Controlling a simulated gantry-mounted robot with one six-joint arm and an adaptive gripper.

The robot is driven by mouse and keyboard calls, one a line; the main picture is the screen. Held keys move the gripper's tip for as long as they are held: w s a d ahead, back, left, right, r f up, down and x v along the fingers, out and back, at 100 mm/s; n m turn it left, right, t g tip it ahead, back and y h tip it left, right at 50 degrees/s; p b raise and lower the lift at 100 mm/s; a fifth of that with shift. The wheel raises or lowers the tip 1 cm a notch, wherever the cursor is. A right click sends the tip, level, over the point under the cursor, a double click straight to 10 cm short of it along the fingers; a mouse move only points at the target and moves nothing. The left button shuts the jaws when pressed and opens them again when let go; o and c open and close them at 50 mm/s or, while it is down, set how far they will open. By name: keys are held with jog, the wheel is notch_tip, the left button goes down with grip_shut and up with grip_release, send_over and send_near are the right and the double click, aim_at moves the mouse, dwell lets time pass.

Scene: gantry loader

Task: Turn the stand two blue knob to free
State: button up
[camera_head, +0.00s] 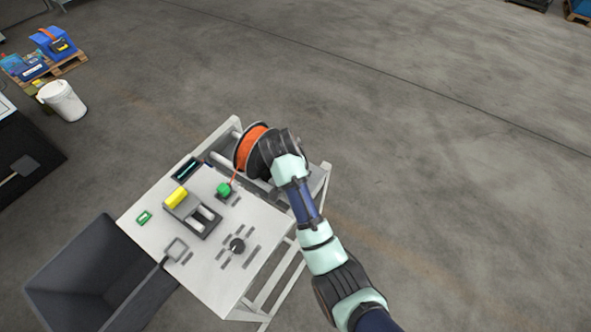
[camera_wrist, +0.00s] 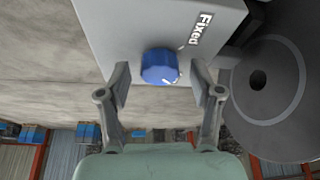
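The blue knob (camera_wrist: 160,67) shows in the wrist view on a light grey panel (camera_wrist: 120,25). It has a white mark on its lower right face, and a label reading "Fixed" (camera_wrist: 202,29) is beside it to the upper right. My gripper (camera_wrist: 163,80) is open, with one finger on each side of the knob and visible gaps between. In the head view my gripper (camera_head: 268,158) is at the far right of the stand (camera_head: 180,250), beside the orange spool (camera_head: 252,143). The blue knob is hidden there.
A dark reel flange (camera_wrist: 265,85) is close to the right finger in the wrist view. A dark bin (camera_head: 80,270) is at the left; floor to the right is clear.

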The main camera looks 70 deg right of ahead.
jog(key=shift+r, duration=0.1)
jog(key=v, duration=0.7)
jog(key=shift+r, duration=0.2)
jog(key=shift+a, duration=0.15)
jog(key=w+a+r+n+t, duration=0.1)
jog(key=w+a+n+t, duration=0.3)
jog(key=a, duration=0.6)
jog(key=w+a+r+n+t, duration=0.1)
jog(key=w+a+n+t, duration=0.3)
jog(key=a, duration=0.6)
jog(key=s+a+r+n+t+y, duration=0.1)
jog(key=a+r+n, duration=0.3)
jog(key=a, duration=0.5)
jog(key=s+a+r+n+t+y, duration=0.1)
jog(key=a+r+n+t+y, duration=0.2)
jog(key=a+n, duration=0.3)
jog(key=a+r, duration=0.1)
jog(key=a, duration=0.3)
jog(key=shift+a+t+y, duration=0.25)
jog(key=shift+t+y, duration=0.05)
jog(key=shift+t, duration=0.1)
